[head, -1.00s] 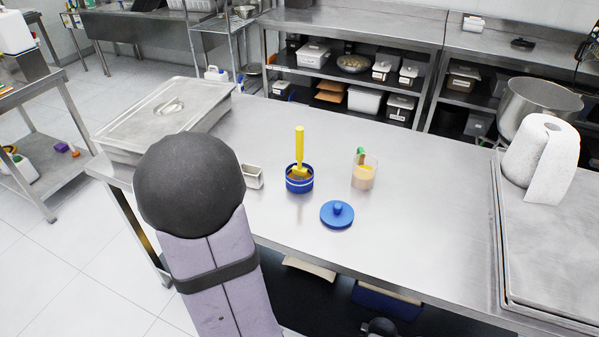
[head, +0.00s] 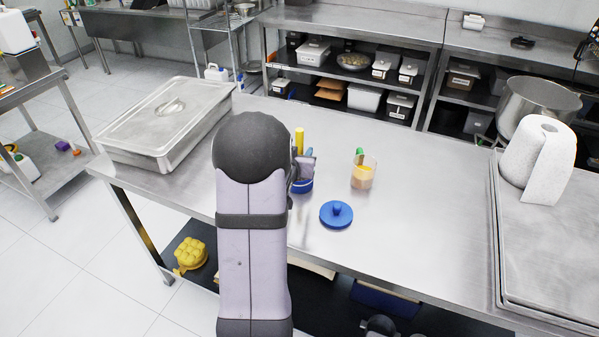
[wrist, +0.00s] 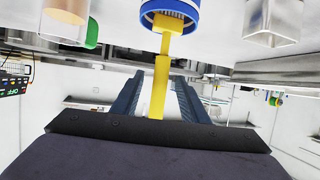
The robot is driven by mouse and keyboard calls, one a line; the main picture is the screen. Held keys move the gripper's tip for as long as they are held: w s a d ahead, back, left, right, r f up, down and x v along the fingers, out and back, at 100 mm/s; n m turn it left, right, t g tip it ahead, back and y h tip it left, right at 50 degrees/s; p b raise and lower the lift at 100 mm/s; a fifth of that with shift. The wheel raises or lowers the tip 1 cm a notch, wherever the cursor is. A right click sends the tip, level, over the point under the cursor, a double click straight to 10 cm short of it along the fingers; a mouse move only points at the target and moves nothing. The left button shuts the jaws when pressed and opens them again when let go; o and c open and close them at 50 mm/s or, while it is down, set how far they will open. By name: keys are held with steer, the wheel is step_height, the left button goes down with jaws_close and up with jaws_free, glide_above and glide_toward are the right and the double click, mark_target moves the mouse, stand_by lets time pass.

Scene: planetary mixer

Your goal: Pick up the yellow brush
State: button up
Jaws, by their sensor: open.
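The yellow brush (head: 299,141) stands upright in a small blue pot (head: 302,186) on the steel table, its upper handle showing above my gripper in the head view. In the wrist view the brush (wrist: 159,85) rises from the blue pot (wrist: 170,12) and its handle runs between the two dark fingers of my open gripper (wrist: 158,95). I cannot tell whether either finger touches the handle. In the head view my arm and gripper (head: 303,168) hide part of the pot and the brush's lower part.
A blue lid (head: 336,214) lies on the table (head: 420,225) in front of the pot. A clear cup (head: 363,174) with tan contents and a green-topped tool stands to the right. A lidded steel pan (head: 165,125) is at left, a paper roll (head: 538,160) at right.

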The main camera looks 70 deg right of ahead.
steer(key=shift+w+d+f, duration=0.1)
steer(key=shift+d, duration=0.25)
steer(key=shift+p+x, duration=1.5)
steer(key=shift+x, duration=1.05)
jaws_close()
